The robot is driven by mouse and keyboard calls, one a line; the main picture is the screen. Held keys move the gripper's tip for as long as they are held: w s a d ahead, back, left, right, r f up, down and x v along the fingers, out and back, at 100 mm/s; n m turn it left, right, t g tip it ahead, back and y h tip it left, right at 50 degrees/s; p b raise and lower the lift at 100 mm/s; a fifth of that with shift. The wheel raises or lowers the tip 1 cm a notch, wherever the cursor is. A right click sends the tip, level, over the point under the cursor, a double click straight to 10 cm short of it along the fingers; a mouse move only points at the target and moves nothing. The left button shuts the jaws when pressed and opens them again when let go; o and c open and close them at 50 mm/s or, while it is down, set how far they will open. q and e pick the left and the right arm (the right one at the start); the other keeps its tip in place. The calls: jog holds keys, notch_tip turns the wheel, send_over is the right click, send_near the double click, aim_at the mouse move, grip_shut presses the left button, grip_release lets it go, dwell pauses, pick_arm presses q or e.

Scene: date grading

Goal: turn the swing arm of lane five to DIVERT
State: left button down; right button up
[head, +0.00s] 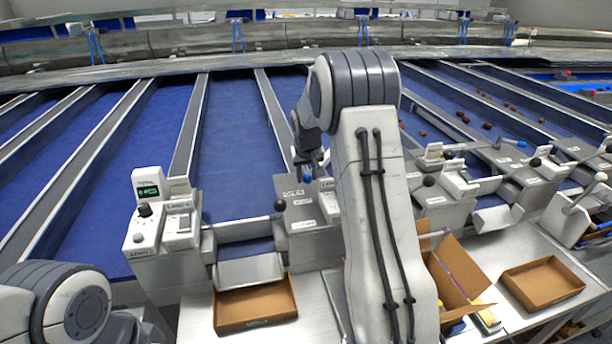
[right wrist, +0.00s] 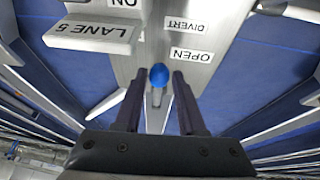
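The lane five panel (right wrist: 140,50) shows in the right wrist view, with a "LANE 5" plate and labels reading DIVERT (right wrist: 185,27) and OPEN (right wrist: 191,55). A short lever with a blue knob (right wrist: 159,75) stands there, the knob closer to OPEN than to DIVERT. My right gripper (right wrist: 160,77) is open, one dark finger on each side of the knob, with a gap visible on both sides. In the head view my right gripper (head: 310,162) hangs over this panel (head: 298,208), partly hidden by my arm. My left gripper is out of view.
Left of the panel is a black-knobbed lever (head: 279,206) and a control box with a green display (head: 148,191). More lever panels (head: 445,200) stand to the right. Cardboard boxes (head: 255,304) sit on the bench. Blue lanes (head: 240,130) run behind; dates lie on the right ones.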

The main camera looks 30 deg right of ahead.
jog(key=shift+o, duration=0.5)
jog(key=shift+s+r, duration=0.1)
jog(key=shift+r, duration=0.05)
jog(key=b+v, duration=0.2)
jog(key=v, duration=0.8)
jog(key=shift+a, duration=0.1)
